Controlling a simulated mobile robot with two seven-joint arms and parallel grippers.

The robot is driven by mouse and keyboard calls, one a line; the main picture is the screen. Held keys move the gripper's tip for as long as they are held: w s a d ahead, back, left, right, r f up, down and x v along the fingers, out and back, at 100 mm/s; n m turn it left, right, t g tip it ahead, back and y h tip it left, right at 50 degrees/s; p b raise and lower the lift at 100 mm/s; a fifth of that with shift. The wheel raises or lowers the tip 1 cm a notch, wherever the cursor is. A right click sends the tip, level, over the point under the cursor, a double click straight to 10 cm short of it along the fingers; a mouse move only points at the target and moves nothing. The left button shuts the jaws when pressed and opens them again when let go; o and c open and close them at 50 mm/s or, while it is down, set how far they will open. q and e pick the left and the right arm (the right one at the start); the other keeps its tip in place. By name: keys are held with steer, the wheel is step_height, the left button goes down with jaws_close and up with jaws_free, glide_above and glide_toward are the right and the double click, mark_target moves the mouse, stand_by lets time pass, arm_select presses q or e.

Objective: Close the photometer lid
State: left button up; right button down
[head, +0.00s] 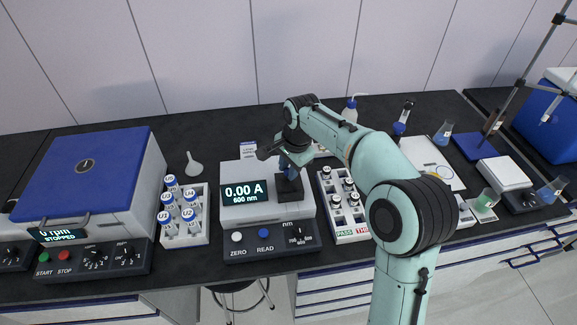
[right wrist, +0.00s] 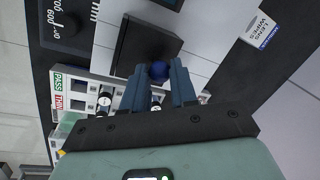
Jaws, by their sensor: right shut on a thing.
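The photometer (head: 240,212) is a white box with a dark front panel. Its display reads 0.00 A, 600 nm. Its black lid part (head: 289,193) is at the right of its top and shows as a dark square (right wrist: 146,45) in the right wrist view. My left gripper is not in view.
A rack of blue-capped vials (head: 184,229) stands left of the photometer, beside a blue-lidded centrifuge (head: 92,172). A rack marked PASS (head: 347,237), with several black-capped vials, stands close on the right. A lens wipes box (right wrist: 262,27) is behind the photometer.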

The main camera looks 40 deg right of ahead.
mark_target(296, 186)
steer(key=shift+s+a+f, duration=0.1)
steer(key=shift+s+f, duration=0.05)
steer(key=c, duration=0.9)
jaws_free()
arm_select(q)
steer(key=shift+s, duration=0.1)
arm_select(e)
steer(key=shift+s, duration=0.1)
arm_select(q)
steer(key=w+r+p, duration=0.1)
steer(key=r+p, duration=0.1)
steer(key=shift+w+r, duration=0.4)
arm_select(e)
steer(key=r, duration=0.4)
steer(key=s+r, duration=0.1)
steer(key=r, duration=0.4)
steer(key=s+r, duration=0.1)
steer(key=r, duration=0.3)
steer(key=shift+s+r, duration=0.2)
steer(key=shift+s, duration=0.05)
